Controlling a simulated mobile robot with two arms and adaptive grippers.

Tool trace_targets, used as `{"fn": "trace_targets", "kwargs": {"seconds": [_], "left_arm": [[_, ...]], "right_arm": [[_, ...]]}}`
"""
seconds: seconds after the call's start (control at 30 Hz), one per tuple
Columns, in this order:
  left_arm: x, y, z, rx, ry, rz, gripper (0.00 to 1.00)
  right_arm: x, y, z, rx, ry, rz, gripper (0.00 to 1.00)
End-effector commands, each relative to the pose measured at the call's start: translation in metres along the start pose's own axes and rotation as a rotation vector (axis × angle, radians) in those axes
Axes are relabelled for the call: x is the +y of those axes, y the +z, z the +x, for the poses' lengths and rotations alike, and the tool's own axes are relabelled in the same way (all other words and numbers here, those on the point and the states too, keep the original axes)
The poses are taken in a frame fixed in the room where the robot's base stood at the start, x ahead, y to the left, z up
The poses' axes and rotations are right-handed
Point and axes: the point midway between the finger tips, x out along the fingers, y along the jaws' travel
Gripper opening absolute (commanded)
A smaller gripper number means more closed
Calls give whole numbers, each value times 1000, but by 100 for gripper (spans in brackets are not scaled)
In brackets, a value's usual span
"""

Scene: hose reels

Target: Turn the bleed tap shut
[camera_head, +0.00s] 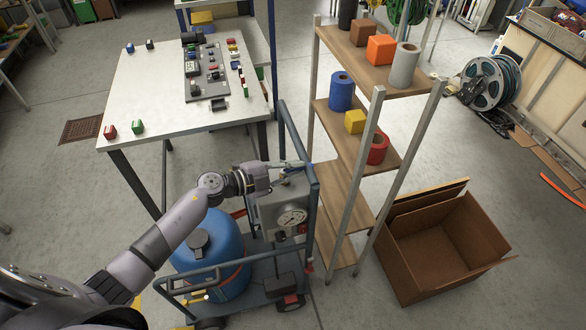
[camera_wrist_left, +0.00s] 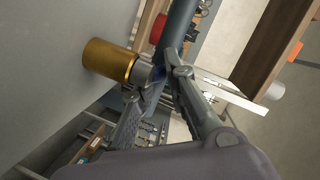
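The grey panel box with a round dial (camera_head: 291,217) stands on the blue cart. My left gripper (camera_head: 285,168) is at the top of this box, beside the cart's upright post. In the left wrist view a brass cylinder (camera_wrist_left: 108,62) sticks out from a grey face, with a grey neck (camera_wrist_left: 142,70) at its end. The fingers of my left gripper (camera_wrist_left: 158,76) are apart, on either side of a small bluish piece by that neck, probably the bleed tap's handle. I cannot tell whether they touch it, nor how far the tap is turned. My right gripper is not in view.
The cart's post (camera_wrist_left: 181,24) runs close by my left fingers. A blue tank (camera_head: 216,262) stands on the cart. A shelf rack (camera_head: 345,190) stands just right of the cart, with an open cardboard box (camera_head: 440,250) beyond. A white table (camera_head: 150,90) is behind.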

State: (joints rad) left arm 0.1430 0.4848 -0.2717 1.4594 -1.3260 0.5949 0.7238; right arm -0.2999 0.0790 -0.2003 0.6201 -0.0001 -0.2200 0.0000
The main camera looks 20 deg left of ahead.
Motion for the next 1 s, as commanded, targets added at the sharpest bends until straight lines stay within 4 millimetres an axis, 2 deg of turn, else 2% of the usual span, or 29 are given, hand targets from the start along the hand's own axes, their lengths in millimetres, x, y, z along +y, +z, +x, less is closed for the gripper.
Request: {"fn": "trace_targets", "kwargs": {"seconds": [0.17,0.77,1.0], "left_arm": [[-1,0,0,-1,-2,0,0],[-2,1,0,0,-2,3,0],[3,4,-1,118,73,41,0]], "right_arm": [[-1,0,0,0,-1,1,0],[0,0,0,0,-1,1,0],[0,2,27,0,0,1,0]]}}
